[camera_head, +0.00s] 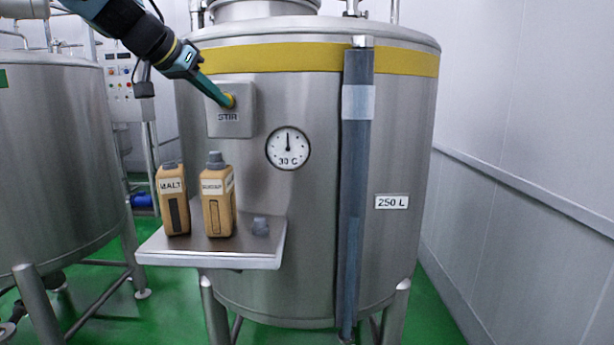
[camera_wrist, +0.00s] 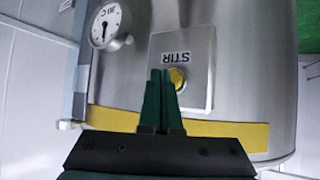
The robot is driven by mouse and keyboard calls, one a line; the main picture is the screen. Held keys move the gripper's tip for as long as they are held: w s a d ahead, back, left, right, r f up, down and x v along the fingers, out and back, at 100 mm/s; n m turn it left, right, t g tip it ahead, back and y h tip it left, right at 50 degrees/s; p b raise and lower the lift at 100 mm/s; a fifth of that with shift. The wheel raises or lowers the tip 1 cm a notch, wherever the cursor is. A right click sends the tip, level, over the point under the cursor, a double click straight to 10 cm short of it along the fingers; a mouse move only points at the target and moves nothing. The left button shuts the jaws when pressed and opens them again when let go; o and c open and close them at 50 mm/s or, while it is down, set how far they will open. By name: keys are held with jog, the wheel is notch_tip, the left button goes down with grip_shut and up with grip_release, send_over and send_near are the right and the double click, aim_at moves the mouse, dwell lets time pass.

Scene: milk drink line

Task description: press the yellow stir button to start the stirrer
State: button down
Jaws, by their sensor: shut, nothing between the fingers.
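The yellow stir button (camera_head: 230,100) sits on a grey box (camera_head: 232,125) marked STIR, fixed to the steel tank. My gripper (camera_head: 226,100) is shut and empty. Its green fingertips are at the button in the head view and cover part of it. In the wrist view the button (camera_wrist: 177,79) shows just to the right of the fingertips (camera_wrist: 161,72), partly hidden by them. I cannot tell whether the fingers touch the button or whether it is pressed in.
A round gauge (camera_head: 288,148) marked 30 C is on the tank (camera_head: 300,240). A vertical pipe (camera_head: 356,200) runs down the tank front.

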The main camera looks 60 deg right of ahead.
jog(key=shift+w+d, duration=0.3)
jog(key=shift+d, duration=0.1)
dwell(0.6)
jog(key=shift+s+a, duration=0.1)
jog(key=shift+s+a+b, duration=0.4)
jog(key=shift+a+b, duration=0.25)
jog(key=shift+b, duration=0.2)
jog(key=shift+a, duration=0.1)
jog(key=shift+s+a+b, duration=0.55)
jog(key=shift+a+b, duration=0.1)
jog(key=shift+a, duration=0.15)
jog(key=shift+s+a+b, duration=0.55)
jog(key=shift+a+b, duration=0.1)
jog(key=shift+a, duration=0.2)
jog(key=shift+s+a+b, duration=0.55)
jog(key=shift+a+b, duration=0.1)
jog(key=shift+a, duration=0.15)
